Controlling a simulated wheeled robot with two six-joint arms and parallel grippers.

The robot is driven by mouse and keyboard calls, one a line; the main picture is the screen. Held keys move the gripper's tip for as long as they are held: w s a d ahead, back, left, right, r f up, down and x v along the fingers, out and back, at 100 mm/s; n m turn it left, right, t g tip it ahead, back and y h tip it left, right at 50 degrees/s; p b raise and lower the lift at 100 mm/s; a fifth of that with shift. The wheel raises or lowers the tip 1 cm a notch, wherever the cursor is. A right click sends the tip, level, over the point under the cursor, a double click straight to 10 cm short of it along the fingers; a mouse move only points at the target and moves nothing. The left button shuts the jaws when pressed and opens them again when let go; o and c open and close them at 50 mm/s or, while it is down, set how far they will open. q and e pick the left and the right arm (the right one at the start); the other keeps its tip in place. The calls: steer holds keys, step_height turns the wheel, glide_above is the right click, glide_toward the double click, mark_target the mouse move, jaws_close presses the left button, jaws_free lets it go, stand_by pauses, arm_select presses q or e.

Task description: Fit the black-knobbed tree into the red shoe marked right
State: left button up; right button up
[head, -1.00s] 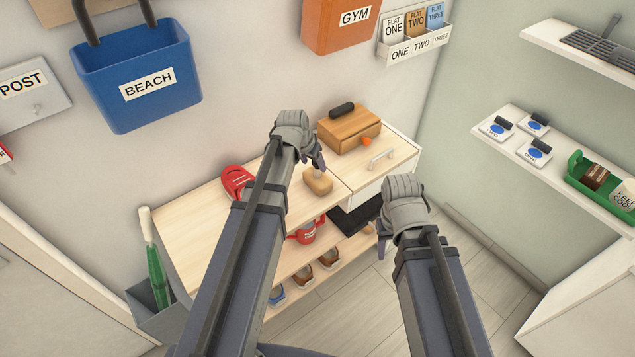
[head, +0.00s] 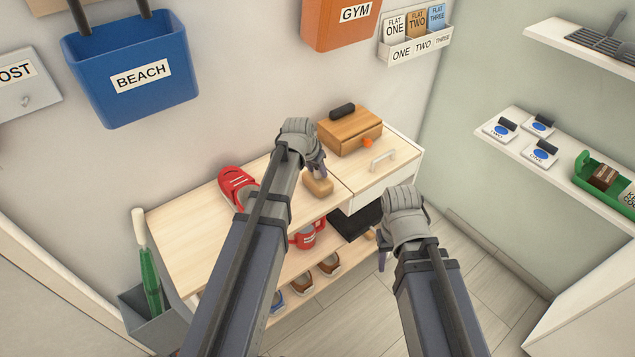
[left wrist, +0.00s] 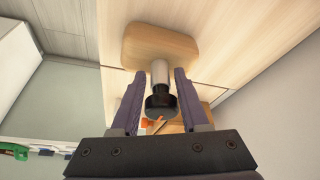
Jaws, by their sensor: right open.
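The tree is a pale wooden block (head: 318,186) with a metal post, on the bench top. In the left wrist view, its black knob (left wrist: 160,106) sits between the fingers of my left gripper (left wrist: 160,72). The fingers are open, with a small gap each side of the post. In the head view, my left gripper (head: 320,170) hides the knob. One red shoe (head: 238,186) lies on the bench top left of my left arm. Another red shoe (head: 307,236) is lower, partly behind that arm. I cannot read a right mark on either. My right gripper (head: 384,252) is open, by the bench's front.
A wooden box (head: 350,132) with a black handle stands behind the tree. A white drawer (head: 378,184) is at the bench's right. Brown shoes (head: 328,264) stand on the lower shelf. A grey bin (head: 150,318) is left of the bench. The bench top's left part is clear.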

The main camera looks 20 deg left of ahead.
arm_select(q)
jaws_close()
stand_by(1.0)
